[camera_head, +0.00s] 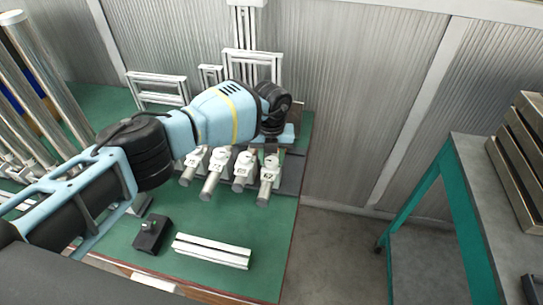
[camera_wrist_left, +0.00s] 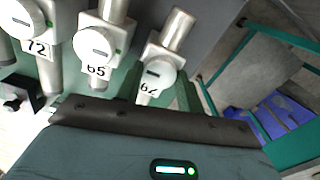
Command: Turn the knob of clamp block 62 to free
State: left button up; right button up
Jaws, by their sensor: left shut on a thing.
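Clamp block 62 (camera_head: 268,174) is the rightmost of several white clamp blocks in a row on the green bench. Each clamps a silvery tube. My left gripper (camera_head: 271,143) is above and against the top of clamp block 62, pointing down. My right gripper is not in view.
Clamp block 65 (camera_wrist_left: 97,45) and clamp block 72 (camera_wrist_left: 24,22) stand close beside it. A black block (camera_head: 151,233) and a white rail (camera_head: 212,251) lie on the bench (camera_head: 262,276) in front. Metal frames stand behind. A teal-legged cart (camera_head: 462,190) stands right, across open floor.

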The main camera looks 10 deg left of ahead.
aim_at(272, 161)
pick_arm(q)
jog(key=shift+w+r, duration=0.1)
jog(key=shift+r, duration=0.05)
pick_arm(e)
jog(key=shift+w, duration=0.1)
pick_arm(q)
jog(key=o, duration=1)
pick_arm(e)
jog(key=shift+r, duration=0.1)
pick_arm(q)
notch_tip(272, 161, up, 6)
jog(key=shift+r+p, duration=0.25)
jog(key=shift+p, duration=0.1)
jog(key=shift+r, duration=0.6)
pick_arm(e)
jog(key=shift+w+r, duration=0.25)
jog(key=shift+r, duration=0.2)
pick_arm(q)
jog(key=shift+f, duration=0.1)
